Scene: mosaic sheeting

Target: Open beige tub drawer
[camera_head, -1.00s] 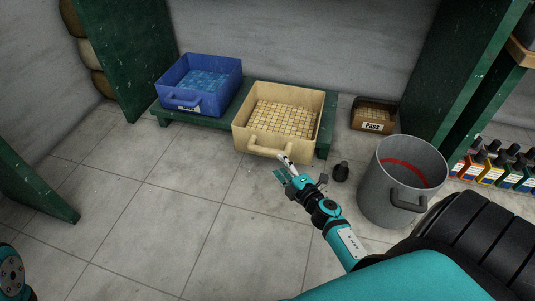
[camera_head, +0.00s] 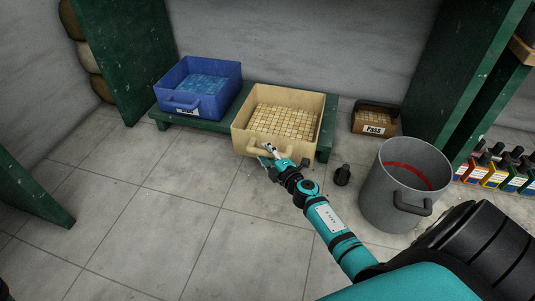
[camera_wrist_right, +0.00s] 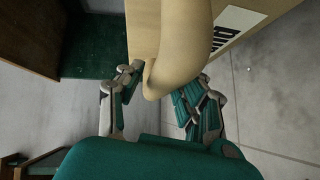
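The beige tub (camera_head: 302,108), open-topped with beige mosaic tiles inside, sits on a low green platform. Its front handle (camera_head: 252,143) is partly covered by my right gripper (camera_head: 269,153), which reaches it from the front. In the right wrist view the handle (camera_wrist_right: 176,50) comes down between the fingers of my right gripper (camera_wrist_right: 158,88). The fingers stand apart, one on each side of the handle. I cannot tell whether either finger touches it. A white label (camera_wrist_right: 232,28) shows on the tub's front. My left gripper is out of view.
A blue tub (camera_head: 215,90) stands left of the beige tub on the green platform (camera_head: 222,126). A grey bucket (camera_head: 385,190), a dark bottle (camera_head: 342,176) and a small brown box (camera_head: 373,124) are to the right. The tiled floor (camera_head: 165,215) at front left is clear.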

